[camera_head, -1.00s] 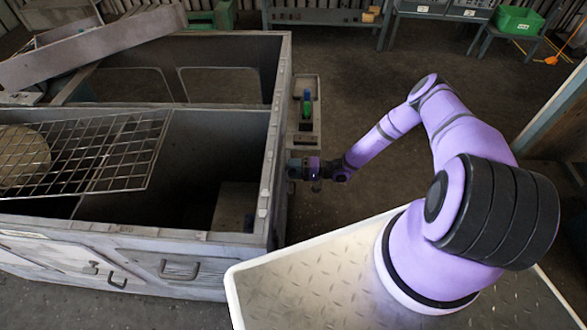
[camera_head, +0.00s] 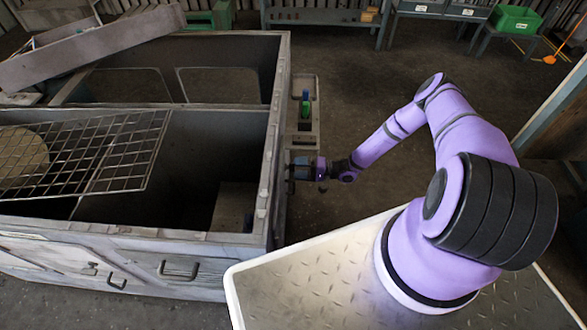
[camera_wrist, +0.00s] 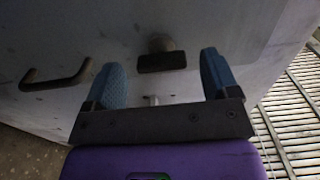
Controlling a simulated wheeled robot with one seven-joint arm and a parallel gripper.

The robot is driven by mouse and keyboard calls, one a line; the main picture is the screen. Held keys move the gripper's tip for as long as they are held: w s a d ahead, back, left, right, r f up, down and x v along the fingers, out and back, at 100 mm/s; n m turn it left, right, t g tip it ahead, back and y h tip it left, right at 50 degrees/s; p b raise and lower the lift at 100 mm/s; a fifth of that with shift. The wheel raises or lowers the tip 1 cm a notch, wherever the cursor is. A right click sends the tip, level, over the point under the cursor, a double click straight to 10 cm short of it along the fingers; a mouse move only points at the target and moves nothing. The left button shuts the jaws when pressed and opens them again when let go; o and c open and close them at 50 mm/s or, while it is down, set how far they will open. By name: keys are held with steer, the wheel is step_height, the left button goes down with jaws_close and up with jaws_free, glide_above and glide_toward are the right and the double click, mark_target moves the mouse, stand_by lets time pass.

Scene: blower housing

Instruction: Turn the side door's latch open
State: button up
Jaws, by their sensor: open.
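In the wrist view my gripper (camera_wrist: 160,80) is open, with its two blue fingertips apart in front of a grey door panel (camera_wrist: 120,25). A dark latch knob with a flat bar (camera_wrist: 162,62) sticks out from the panel, between the fingertips and apart from both as seen from here. In the head view my gripper (camera_head: 296,168) is at the right side of the grey housing (camera_head: 200,237), low beside its wall. The latch and side door are hidden there by the housing's top edge and my arm.
A dark curved handle (camera_wrist: 57,77) is on the panel left of my gripper. A slatted surface (camera_wrist: 295,105) shows at the right. A wire grid (camera_head: 115,150) lies over the housing's open top. A ledge with a green item (camera_head: 305,108) stands beyond my gripper. Floor to the right is clear.

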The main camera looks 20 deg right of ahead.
steer(key=v, duration=0.8)
steer(key=shift+r, duration=0.1)
